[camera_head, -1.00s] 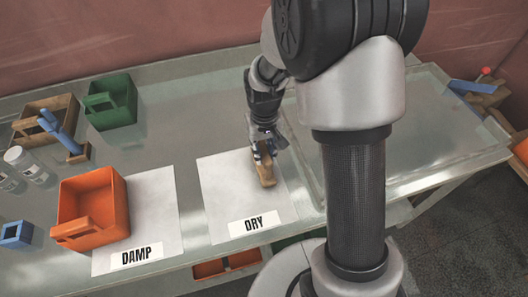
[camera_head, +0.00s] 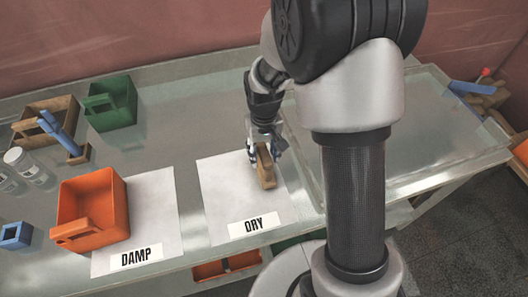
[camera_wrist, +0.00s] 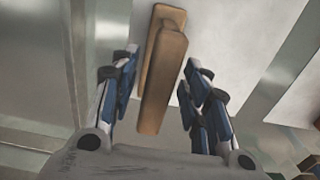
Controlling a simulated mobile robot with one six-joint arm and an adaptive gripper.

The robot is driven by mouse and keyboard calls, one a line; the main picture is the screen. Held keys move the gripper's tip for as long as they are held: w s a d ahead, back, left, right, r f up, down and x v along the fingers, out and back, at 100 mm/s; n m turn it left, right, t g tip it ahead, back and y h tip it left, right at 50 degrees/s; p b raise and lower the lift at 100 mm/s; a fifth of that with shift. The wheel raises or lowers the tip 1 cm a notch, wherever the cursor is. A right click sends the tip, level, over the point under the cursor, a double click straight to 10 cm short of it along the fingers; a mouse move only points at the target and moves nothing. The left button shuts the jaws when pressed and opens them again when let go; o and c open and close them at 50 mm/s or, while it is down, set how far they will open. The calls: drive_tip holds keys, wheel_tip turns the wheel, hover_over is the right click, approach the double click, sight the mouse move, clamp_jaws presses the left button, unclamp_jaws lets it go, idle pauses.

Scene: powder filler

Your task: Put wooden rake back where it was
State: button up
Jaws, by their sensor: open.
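The wooden rake (camera_head: 266,175), a light-brown wooden piece, is on the white sheet marked DRY (camera_head: 222,199). In the wrist view the rake (camera_wrist: 163,75) appears as a long block with a second wooden part beside it. My gripper (camera_head: 265,152) is directly above the rake, with its fingers low on either side. In the wrist view my gripper (camera_wrist: 160,92) is open, with a visible gap between the rake and each blue-padded finger. The rake's underside is hidden.
An orange bin (camera_head: 95,228) stands partly on the DAMP sheet (camera_head: 153,215) at left. Behind are a green bin (camera_head: 120,112), a wooden tray (camera_head: 32,128), a blue-handled tool (camera_head: 62,135) and white-capped jars (camera_head: 15,156). A clear raised-edge panel (camera_head: 440,135) lies at right.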

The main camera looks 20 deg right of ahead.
wheel_tip(320, 180, up, 12)
drive_tip(key=p, duration=0.3)
drive_tip(key=s+r+t, duration=0.2)
drive_tip(key=s+r, duration=0.4)
drive_tip(key=s, duration=0.4)
drive_tip(key=s+r+t, duration=0.2)
drive_tip(key=s+r, duration=0.5)
drive_tip(key=s, duration=0.3)
drive_tip(key=shift+s+t, duration=0.25)
drive_tip(key=shift+t, duration=0.05)
drive_tip(key=shift+f, duration=0.1)
